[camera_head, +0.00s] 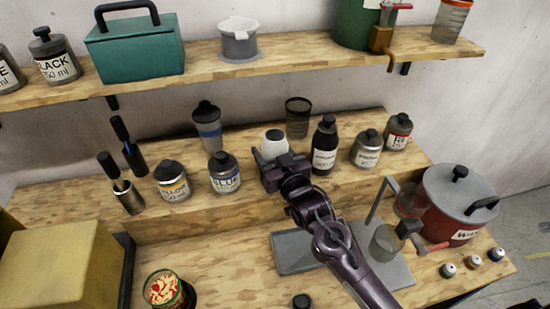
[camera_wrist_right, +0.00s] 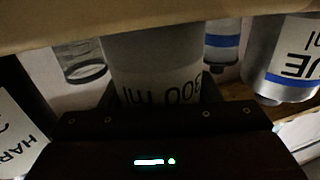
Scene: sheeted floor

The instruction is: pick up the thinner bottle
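A pale bottle (camera_head: 275,143) stands on the middle ledge in the head view, its front lower part hidden by my right gripper (camera_head: 281,162). In the right wrist view a pale bottle marked "300 ml" (camera_wrist_right: 155,62) is centred between the dark fingers of my right gripper (camera_wrist_right: 158,95). The fingers lie close along both its sides, and I cannot tell whether they touch it. No word "thinner" is readable on it. My left gripper is not in view.
A dark bottle (camera_head: 324,146) stands close on the right, and a blue-labelled bottle (camera_head: 224,173) on the left. A dark glass (camera_head: 297,118) is behind. An upper shelf (camera_head: 290,48) runs above. A red pot (camera_head: 455,208) stands at the right on the lower bench.

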